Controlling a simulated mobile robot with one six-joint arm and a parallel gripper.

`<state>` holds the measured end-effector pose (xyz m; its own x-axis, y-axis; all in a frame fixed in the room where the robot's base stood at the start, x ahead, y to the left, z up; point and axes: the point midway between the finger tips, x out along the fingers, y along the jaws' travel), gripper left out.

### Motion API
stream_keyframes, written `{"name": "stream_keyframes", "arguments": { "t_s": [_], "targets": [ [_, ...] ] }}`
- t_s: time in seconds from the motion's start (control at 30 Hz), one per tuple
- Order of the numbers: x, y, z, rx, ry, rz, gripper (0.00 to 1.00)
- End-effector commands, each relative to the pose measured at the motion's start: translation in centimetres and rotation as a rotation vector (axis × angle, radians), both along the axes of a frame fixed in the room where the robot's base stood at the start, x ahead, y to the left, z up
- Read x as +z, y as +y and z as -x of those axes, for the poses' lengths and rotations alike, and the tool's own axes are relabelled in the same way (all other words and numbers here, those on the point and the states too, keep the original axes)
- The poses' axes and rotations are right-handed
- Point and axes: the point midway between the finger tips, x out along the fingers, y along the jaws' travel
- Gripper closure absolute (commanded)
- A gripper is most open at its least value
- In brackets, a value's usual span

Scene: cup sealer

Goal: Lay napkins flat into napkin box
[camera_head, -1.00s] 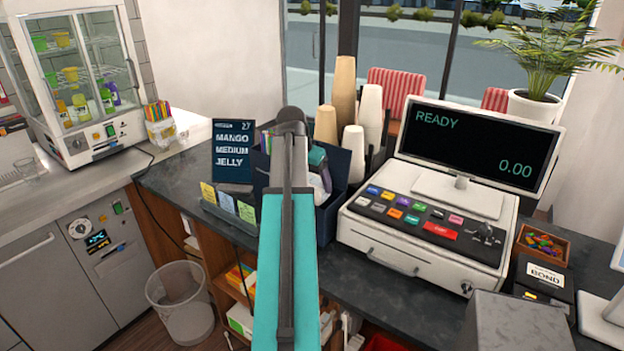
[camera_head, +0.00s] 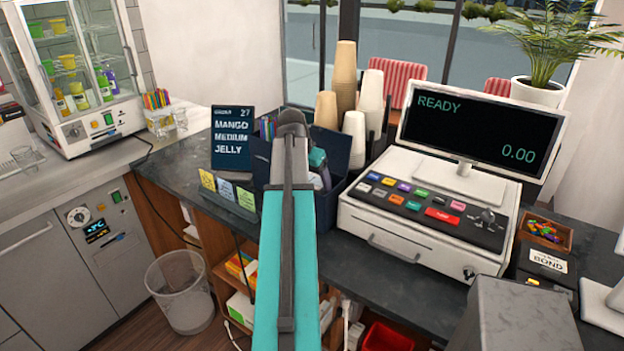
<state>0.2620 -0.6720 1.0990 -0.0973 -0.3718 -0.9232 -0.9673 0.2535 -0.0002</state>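No napkin can be made out for certain. White and orange packs (camera_head: 240,308) lie on the shelves under the counter, too small to identify. A dark blue box (camera_head: 336,150) stands on the counter behind my arm, with pens and a teal-and-grey item in it. I cannot tell whether it is the napkin box. My teal and grey arm rises up the middle of the picture and covers part of this box. My gripper's fingers do not show.
A cash register (camera_head: 430,215) stands right of the box, with stacked cups (camera_head: 346,80) behind. A menu sign (camera_head: 232,140) and note cards (camera_head: 227,188) are at left.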

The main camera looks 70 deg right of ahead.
Motion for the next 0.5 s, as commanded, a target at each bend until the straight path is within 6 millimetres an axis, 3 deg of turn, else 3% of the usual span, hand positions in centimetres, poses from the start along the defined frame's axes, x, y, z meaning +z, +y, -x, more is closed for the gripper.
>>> {"name": "stream_keyframes", "arguments": {
  "t_s": [0.5],
  "targets": [
    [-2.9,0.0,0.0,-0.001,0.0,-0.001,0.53]
  ]
}}
